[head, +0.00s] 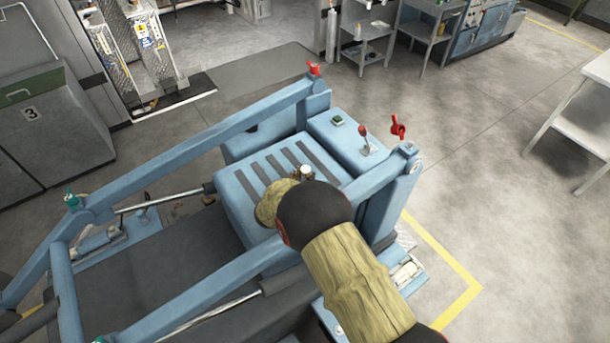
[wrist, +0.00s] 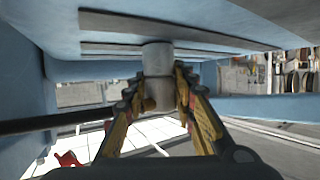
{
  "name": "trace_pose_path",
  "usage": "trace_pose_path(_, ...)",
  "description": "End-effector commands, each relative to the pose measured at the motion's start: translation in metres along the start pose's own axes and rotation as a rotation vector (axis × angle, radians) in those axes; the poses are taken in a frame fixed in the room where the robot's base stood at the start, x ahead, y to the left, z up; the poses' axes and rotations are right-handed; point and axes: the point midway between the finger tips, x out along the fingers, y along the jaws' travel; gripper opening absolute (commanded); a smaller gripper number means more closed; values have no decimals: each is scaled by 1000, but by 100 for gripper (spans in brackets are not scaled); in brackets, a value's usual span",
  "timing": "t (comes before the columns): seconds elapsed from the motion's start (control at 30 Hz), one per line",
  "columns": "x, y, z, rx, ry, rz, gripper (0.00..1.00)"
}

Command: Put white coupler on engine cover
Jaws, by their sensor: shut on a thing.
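The white coupler (head: 306,171) is a small pale cylinder. In the wrist view the coupler (wrist: 157,66) stands between both fingers of my gripper (wrist: 161,88), which is shut on it. In the head view my gripper (head: 301,177) is over the engine cover (head: 236,198), a blue box top with several dark slots. The engine cover also shows across the top of the wrist view (wrist: 225,28), with the coupler's end against it in the picture. I cannot tell whether they touch. My arm hides the cover's near right part.
Blue lift arms (head: 225,128) run along both sides of the cover. A red-knobbed lever (head: 365,140) and a green button (head: 338,120) sit on the blue box beyond it. A red handle (head: 398,126) tops the right post. Open floor lies right.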

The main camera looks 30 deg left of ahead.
Motion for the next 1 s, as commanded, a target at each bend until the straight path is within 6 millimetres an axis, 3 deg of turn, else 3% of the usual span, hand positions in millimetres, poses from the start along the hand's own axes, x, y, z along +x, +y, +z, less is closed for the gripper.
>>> trace_pose_path(0.3,2,0,3,1,1,0,0)
trace_pose_path(0.33,2,0,3,1,1,0,27)
trace_pose_path(0.63,1,0,2,1,1,0,44)
trace_pose_path(1.0,-1,0,-2,2,1,0,45)
